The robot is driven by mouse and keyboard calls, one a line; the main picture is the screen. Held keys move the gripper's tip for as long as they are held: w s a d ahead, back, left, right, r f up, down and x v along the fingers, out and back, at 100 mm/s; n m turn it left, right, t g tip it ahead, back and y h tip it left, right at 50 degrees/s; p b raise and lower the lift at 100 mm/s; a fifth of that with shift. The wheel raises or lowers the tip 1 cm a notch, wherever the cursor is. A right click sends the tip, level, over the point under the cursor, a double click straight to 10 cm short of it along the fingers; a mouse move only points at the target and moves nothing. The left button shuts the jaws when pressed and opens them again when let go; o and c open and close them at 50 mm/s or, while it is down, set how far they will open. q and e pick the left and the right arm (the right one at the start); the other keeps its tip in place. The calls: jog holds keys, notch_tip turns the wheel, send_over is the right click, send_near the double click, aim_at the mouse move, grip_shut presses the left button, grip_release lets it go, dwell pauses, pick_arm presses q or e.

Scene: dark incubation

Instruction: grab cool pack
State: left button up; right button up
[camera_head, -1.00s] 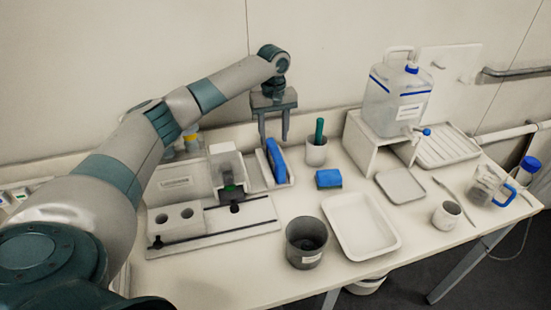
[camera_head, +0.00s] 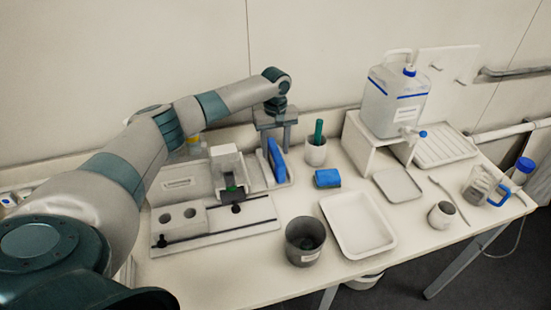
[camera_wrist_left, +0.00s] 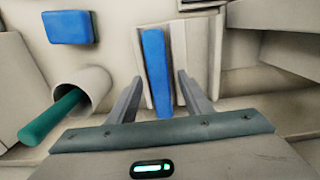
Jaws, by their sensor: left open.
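The cool pack is the blue slab (camera_head: 277,160) standing on edge in a white holder (camera_head: 288,184) at the back of the table. My left gripper (camera_head: 273,148) is above and around it, pointing down, open, with one finger on each side. In the left wrist view the blue pack (camera_wrist_left: 156,72) runs between the two open fingers (camera_wrist_left: 155,95), with gaps on both sides. My right gripper is not in view.
A cup with a green-handled tool (camera_head: 317,150) stands close right of the holder, with a blue sponge (camera_head: 327,178) nearby. A white block rack (camera_head: 180,219) is left. A white tray (camera_head: 358,222) and dark pot (camera_head: 305,240) are in front. A water container (camera_head: 393,100) stands at right.

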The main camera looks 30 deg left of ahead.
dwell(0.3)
pick_arm(q)
grip_shut()
jog(key=shift+r, duration=0.15)
jog(key=shift+w+r+b, duration=0.1)
jog(key=shift+r+b, duration=0.4)
jog(key=shift+r, duration=0.05)
notch_tip(320, 180, up, 2)
jog(key=shift+r+b, duration=0.15)
jog(key=shift+b, duration=0.6)
jog(key=s+d+r+b, duration=0.3)
jog(key=s+d+r, duration=0.2)
jog(key=d, duration=0.5)
notch_tip(320, 180, up, 2)
jog(key=shift+s+d+r+b, duration=0.15)
jog(key=shift+d+r+b, duration=0.1)
jog(key=shift+b, duration=0.15)
